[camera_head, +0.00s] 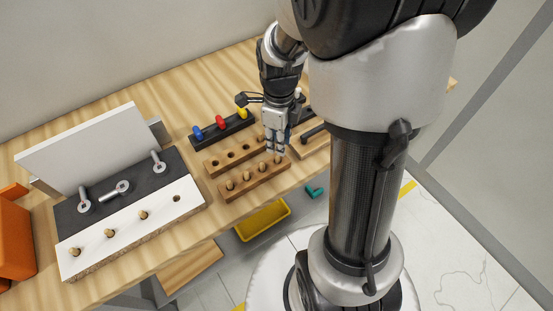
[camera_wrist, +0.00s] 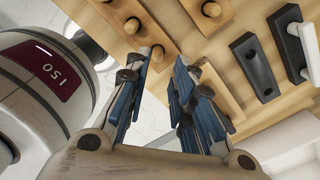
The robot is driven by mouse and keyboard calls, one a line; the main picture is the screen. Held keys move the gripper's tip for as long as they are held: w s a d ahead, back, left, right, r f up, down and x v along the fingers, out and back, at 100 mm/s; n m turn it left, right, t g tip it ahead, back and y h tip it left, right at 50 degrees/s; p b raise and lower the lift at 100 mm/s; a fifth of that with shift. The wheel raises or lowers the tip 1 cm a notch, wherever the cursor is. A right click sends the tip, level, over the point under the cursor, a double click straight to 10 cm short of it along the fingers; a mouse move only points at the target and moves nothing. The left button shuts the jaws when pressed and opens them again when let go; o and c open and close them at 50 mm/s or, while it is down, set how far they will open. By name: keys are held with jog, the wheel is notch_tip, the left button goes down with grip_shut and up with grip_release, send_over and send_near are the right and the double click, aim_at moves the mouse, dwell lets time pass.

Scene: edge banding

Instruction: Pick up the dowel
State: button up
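A wooden rack (camera_head: 255,181) holds several upright wooden dowels in a row. My gripper (camera_head: 275,150) points down over the right end of this rack, its fingers apart. In the wrist view, a dowel (camera_wrist: 158,54) shows at the gap between the two fingertips of my gripper (camera_wrist: 162,60); I cannot tell whether a finger touches it. Another dowel (camera_wrist: 132,25) stands farther along the rack. A white board (camera_head: 130,228) at the left has three upright dowels (camera_head: 109,233) and an empty hole (camera_head: 176,198) at its right end.
A second wooden rack (camera_head: 226,158) with holes lies behind the dowel rack. A black holder (camera_head: 208,142) carries blue, red and yellow pieces. Metal fittings (camera_head: 118,190) lie on a dark strip. An orange box (camera_head: 14,240) is at far left. A yellow bin (camera_head: 262,220) is below the bench edge.

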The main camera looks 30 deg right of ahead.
aim_at(278, 160)
notch_tip(278, 160, down, 6)
jog(key=b, duration=0.2)
jog(key=shift+a+b, duration=0.15)
jog(key=shift+b, duration=0.2)
jog(key=shift+s+r, duration=0.1)
jog(key=shift+c, duration=0.5)
jog(key=c, duration=0.4)
